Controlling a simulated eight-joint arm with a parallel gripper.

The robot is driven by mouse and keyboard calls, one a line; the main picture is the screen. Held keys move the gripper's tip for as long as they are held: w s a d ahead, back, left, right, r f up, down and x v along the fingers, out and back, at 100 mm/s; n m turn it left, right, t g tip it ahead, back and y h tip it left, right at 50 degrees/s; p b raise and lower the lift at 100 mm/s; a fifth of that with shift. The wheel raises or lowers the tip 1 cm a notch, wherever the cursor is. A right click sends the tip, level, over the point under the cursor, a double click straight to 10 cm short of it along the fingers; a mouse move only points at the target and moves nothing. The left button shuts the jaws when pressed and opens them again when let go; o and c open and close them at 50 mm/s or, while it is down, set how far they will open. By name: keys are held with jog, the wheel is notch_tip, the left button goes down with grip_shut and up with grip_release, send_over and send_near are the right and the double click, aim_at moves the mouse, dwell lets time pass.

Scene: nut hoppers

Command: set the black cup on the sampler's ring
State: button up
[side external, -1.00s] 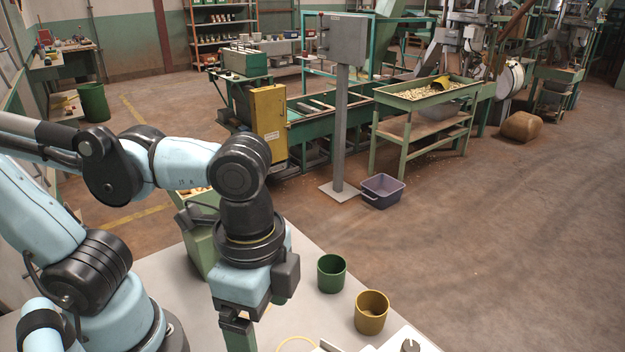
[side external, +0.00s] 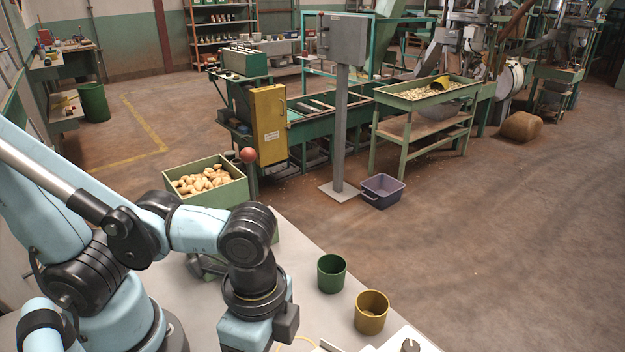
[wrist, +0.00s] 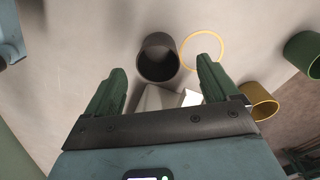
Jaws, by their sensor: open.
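The black cup (wrist: 158,57) is in the wrist view, its dark open mouth partly facing the camera. It appears between and just past the fingertips of my gripper (wrist: 161,66), which is open and empty. I cannot tell how far below the fingers the cup is. A thin yellow ring (wrist: 203,50) lies on the pale table just right of the cup, apart from it, near the right fingertip. In the side view a small arc of the ring (side external: 298,340) shows at the bottom edge. The fingers and the black cup are out of that view.
A green cup (side external: 331,273) and a mustard cup (side external: 371,312) stand on the table (side external: 312,318) to the right; the wrist view also shows them. A white object (wrist: 160,98) lies between the finger bases. A green box of nuts (side external: 210,185) is behind the arm.

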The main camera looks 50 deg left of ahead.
jog(key=shift+s+d+f, duration=0.1)
jog(key=shift+f, duration=1.15)
jog(key=shift+s+d+f, duration=0.1)
jog(key=shift+f, duration=1.15)
jog(key=c, duration=1.3)
jog(key=shift+r, duration=0.2)
